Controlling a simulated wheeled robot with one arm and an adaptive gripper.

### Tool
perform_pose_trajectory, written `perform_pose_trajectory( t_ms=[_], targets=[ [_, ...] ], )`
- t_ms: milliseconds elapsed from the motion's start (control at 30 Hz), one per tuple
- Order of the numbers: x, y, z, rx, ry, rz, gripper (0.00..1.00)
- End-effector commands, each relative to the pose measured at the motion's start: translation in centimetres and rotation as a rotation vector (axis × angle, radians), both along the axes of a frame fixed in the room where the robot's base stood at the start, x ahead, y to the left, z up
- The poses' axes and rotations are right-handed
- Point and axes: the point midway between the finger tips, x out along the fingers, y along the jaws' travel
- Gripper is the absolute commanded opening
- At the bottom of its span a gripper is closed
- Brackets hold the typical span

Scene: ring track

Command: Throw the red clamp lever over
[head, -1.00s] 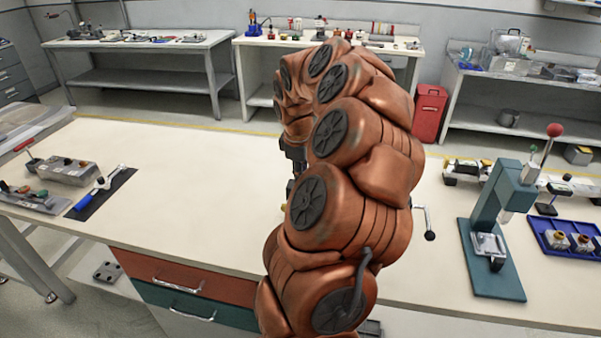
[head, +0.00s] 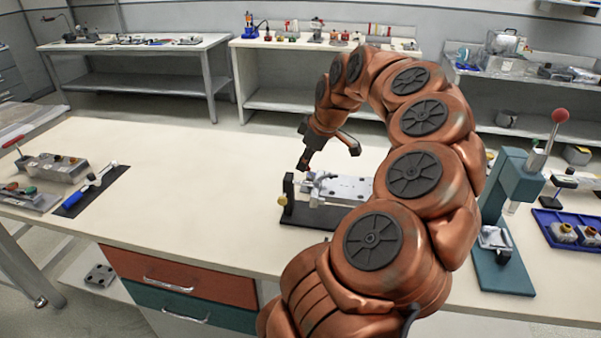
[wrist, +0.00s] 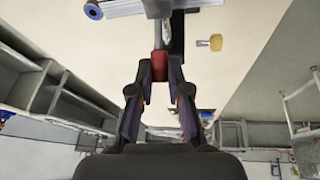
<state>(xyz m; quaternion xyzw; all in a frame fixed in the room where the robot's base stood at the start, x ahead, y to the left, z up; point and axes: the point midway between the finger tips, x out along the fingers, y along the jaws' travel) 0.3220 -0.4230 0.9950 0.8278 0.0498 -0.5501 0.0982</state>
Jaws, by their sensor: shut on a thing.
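The red clamp lever (wrist: 159,66) shows in the wrist view between the two fingertips of my gripper (wrist: 159,76), which is shut on it. A grey metal arm runs from the lever toward the clamp fixture at the top of that view. In the head view my gripper (head: 303,162) reaches down at the left end of the clamp fixture (head: 345,188). The lever is too small to make out clearly in the head view.
A green press (head: 512,185) with a red-knobbed handle stands right of my arm, beside a blue tray (head: 566,232). A blue-handled tool (head: 92,188) on a dark mat and grey fixtures lie at the left. The bench (head: 190,175) between is clear.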

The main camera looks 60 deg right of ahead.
Motion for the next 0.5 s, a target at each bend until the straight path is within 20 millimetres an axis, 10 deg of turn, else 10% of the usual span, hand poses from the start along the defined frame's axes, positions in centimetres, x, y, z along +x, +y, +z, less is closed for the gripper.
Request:
perform_pose_trajectory(
  t_ms=[500],
  targets=[
    [-2.0,-0.7,0.1,0.128,-0.351,0.001,0.0]
  ],
)
